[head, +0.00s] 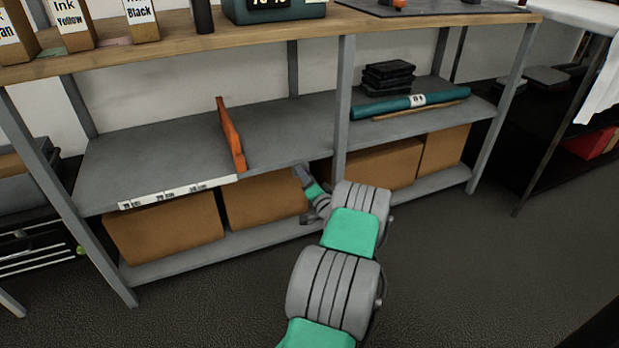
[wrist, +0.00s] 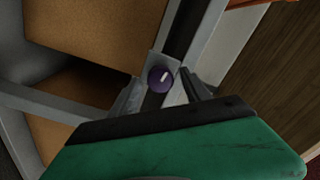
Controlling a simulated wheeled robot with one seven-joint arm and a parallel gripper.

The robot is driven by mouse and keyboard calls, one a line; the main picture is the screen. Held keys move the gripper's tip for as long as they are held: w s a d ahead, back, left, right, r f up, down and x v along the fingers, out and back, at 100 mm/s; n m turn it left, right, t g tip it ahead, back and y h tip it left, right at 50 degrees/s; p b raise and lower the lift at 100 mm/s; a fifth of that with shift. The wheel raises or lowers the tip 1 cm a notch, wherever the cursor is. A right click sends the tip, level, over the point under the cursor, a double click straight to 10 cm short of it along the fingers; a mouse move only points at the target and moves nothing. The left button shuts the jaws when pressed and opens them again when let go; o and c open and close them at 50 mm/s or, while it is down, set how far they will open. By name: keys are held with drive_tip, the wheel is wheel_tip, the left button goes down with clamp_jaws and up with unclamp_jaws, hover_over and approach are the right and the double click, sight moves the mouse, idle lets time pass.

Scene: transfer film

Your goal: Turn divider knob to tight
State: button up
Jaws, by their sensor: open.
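The divider knob (wrist: 160,78) is a round purple knob with a short white mark, and it shows in the wrist view on a grey metal part. My gripper (wrist: 163,86) is open, with one finger on each side of the knob; I cannot tell if either finger touches it. In the head view my gripper (head: 307,182) is at the front edge of the middle shelf, near the shelf's upright. The knob cannot be made out in the head view. An orange divider (head: 231,135) stands upright on the middle shelf, left of my gripper.
The grey middle shelf (head: 140,155) has white labels (head: 178,190) on its front edge. Cardboard boxes (head: 165,228) sit on the shelf below. A teal roll (head: 395,105) and black stacked items (head: 388,75) lie right of the upright (head: 343,105). Open floor (head: 470,250) lies at right.

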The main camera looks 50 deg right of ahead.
drive_tip(key=p+v, duration=0.2)
drive_tip(key=v, duration=0.5)
drive_tip(key=shift+s+a, duration=0.2)
drive_tip(key=shift+s, duration=0.15)
